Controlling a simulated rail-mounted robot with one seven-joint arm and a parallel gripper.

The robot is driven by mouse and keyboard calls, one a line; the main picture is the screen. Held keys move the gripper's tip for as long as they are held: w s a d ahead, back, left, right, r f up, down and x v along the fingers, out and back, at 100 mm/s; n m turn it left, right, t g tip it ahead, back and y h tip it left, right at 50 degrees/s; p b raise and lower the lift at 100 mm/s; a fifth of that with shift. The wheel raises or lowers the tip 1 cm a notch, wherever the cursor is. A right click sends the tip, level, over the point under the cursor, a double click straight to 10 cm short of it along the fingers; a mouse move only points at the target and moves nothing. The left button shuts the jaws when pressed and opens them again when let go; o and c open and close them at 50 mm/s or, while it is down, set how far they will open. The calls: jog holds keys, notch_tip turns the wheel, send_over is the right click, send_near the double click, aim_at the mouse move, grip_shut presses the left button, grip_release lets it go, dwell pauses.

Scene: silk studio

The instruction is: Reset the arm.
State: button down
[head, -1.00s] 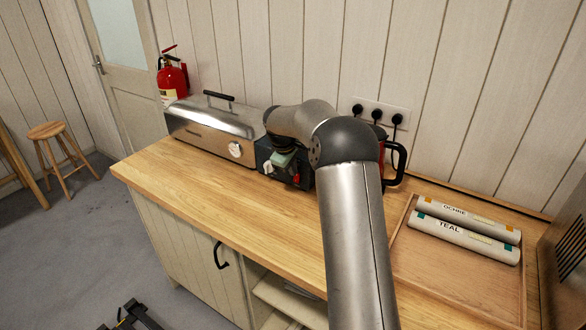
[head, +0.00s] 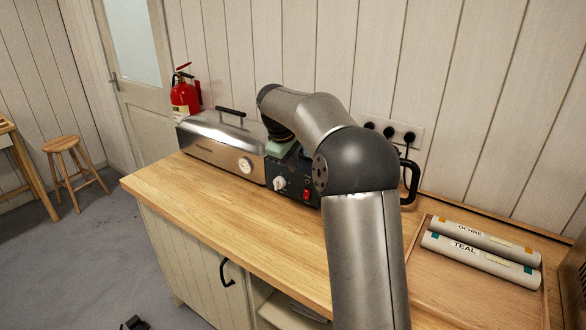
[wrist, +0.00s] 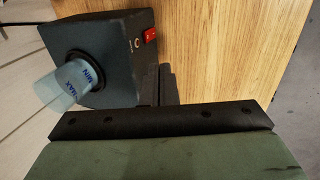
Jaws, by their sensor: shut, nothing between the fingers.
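My gripper (head: 281,149) is shut and empty. The dark control box (head: 292,183) has a pale knob (head: 280,184) and a red switch (head: 307,194).
A metal steamer case (head: 215,145) stands left of the box. At right, a wooden tray (head: 450,290) holds OCHRE (head: 485,240) and TEAL (head: 480,260) rolls. The front left of the counter (head: 200,195) is clear.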

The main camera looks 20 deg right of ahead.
dwell(0.3)
jog(key=s+a+m, duration=0.1)
jog(key=s+a, duration=0.2)
jog(key=s, duration=0.3)
jog(key=s+a+f+m+y, duration=0.1)
jog(key=s+a, duration=0.1)
jog(key=s, duration=0.5)
jog(key=s+a+m, duration=0.1)
jog(key=s+a, duration=0.2)
jog(key=s, duration=0.3)
jog(key=s+a+f+m+y, duration=0.1)
jog(key=s+f, duration=0.3)
jog(key=s, duration=0.6)
jog(key=s+a+f+m+g+y, duration=0.1)
jog(key=s+f, duration=0.3)
jog(key=s, duration=0.7)
jog(key=shift+a+f+m+g, duration=0.3)
jog(key=shift+a+m, duration=0.6)
